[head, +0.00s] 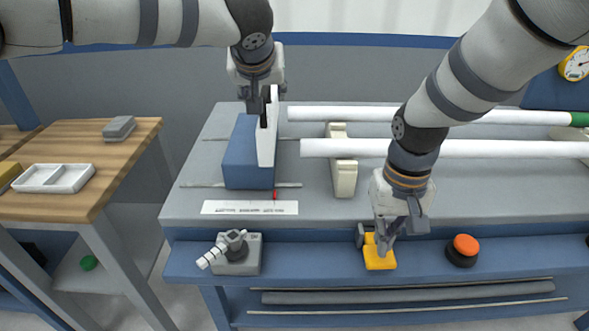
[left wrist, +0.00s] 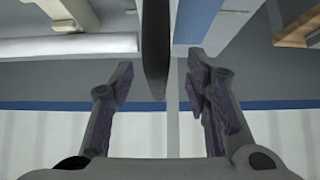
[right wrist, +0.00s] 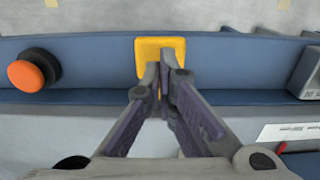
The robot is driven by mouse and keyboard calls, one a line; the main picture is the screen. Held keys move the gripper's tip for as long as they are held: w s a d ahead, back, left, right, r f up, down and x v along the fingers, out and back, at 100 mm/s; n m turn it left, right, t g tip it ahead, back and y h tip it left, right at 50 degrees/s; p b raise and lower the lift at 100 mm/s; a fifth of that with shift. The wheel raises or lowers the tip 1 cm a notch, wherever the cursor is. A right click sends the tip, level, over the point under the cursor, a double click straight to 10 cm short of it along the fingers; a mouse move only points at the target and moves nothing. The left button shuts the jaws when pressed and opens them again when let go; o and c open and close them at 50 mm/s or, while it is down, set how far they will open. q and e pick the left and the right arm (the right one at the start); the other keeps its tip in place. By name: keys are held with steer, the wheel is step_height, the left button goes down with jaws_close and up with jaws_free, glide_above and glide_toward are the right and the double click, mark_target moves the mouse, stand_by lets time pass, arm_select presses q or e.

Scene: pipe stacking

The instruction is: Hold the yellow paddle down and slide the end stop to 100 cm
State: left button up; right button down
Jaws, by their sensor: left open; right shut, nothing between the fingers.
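The yellow paddle (head: 380,258) sits on the blue front ledge. My right gripper (head: 385,240) is shut and empty, its fingertips at the paddle, overlapping its edge in the right wrist view (right wrist: 160,45). I cannot tell how far the paddle is pressed. The end stop is a blue block (head: 245,165) with an upright white plate (head: 266,148) on the grey bench. My left gripper (head: 262,95) is open above the end stop's far end. In the left wrist view, a dark upright piece (left wrist: 154,45) stands between its spread fingers. A red pointer (head: 275,195) is at the right part of the white scale strip (head: 225,207).
Two white pipes (head: 345,148) lie right of the end stop, on a cream support (head: 345,178). An orange button (head: 465,245) is right of the paddle. A grey box with a lever (head: 235,258) is left. A wooden table (head: 100,145) stands at far left.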

arm_select(q)
steer(key=shift+s+r, duration=0.15)
steer(key=shift+r, duration=0.15)
steer(key=v, duration=0.6)
steer(key=shift+s+r, duration=0.15)
steer(key=shift+s, duration=0.05)
arm_select(e)
steer(key=shift+r, duration=0.1)
step_height(320, 180, up, 10)
stand_by(0.4)
